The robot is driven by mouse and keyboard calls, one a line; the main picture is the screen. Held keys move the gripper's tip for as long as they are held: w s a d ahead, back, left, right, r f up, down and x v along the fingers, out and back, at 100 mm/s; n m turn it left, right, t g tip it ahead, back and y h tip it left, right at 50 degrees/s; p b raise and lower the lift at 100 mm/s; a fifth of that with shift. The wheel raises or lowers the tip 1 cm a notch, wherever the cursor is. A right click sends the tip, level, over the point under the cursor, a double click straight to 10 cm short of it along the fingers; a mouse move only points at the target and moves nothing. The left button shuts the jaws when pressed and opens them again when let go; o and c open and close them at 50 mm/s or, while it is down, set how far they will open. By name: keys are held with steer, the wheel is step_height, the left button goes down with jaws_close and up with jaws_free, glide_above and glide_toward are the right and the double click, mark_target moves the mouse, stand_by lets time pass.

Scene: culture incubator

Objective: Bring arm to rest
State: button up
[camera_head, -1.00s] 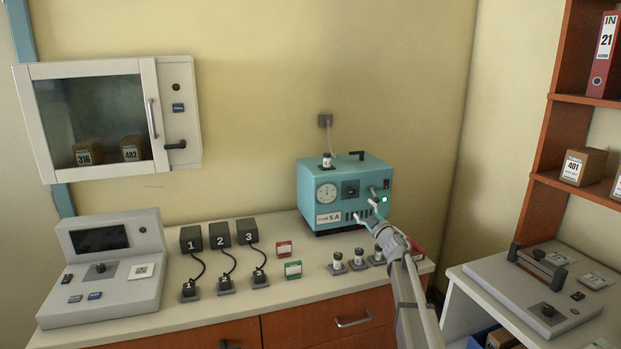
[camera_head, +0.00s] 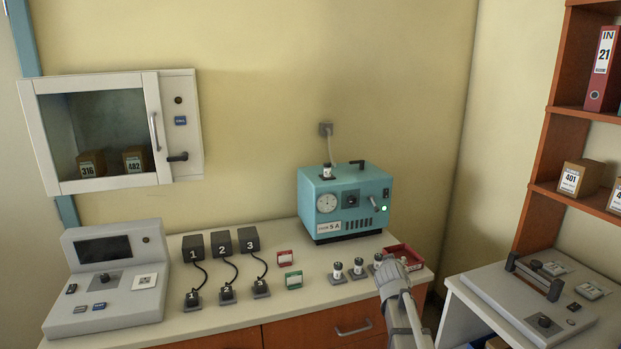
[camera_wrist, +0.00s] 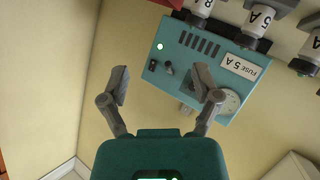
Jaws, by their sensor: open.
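My arm reaches up from the lower right in the head view, and my gripper (camera_wrist: 162,84) shows from behind in the wrist view. Its two fingers are spread apart with nothing between them. In the head view the arm's end is near the front right of the counter, below the teal box (camera_head: 347,218), and its fingers are hard to make out. The teal box has a dial, a small lever, a lit green lamp and a "FUSE 5 A" label. It also shows upside down in the wrist view (camera_wrist: 181,75), beyond the fingers, apart from them.
Several labelled fuses (camera_head: 337,272) stand on the counter beside my arm, with a red tray (camera_head: 405,257) just behind its end. A grey console (camera_head: 108,290) and three numbered black blocks (camera_head: 221,244) are at left. A wall cabinet (camera_head: 165,130) is shut. A side bench stands right.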

steer(key=s+a+f+g+y+p, duration=0.1)
steer(key=s+a+f+g, duration=0.1)
steer(key=s, duration=0.8)
steer(key=s+a+f+m+g+y+p, duration=0.1)
steer(key=s+a+f+g, duration=0.2)
steer(key=s+g, duration=0.3)
steer(key=s+a+f+g+y+p, duration=0.2)
steer(key=s+a+g, duration=0.2)
steer(key=s, duration=1.1)
steer(key=shift+f+m+g, duration=0.15)
steer(key=shift+m+g, duration=0.15)
steer(key=shift+g, duration=0.2)
steer(key=shift+a, duration=0.1)
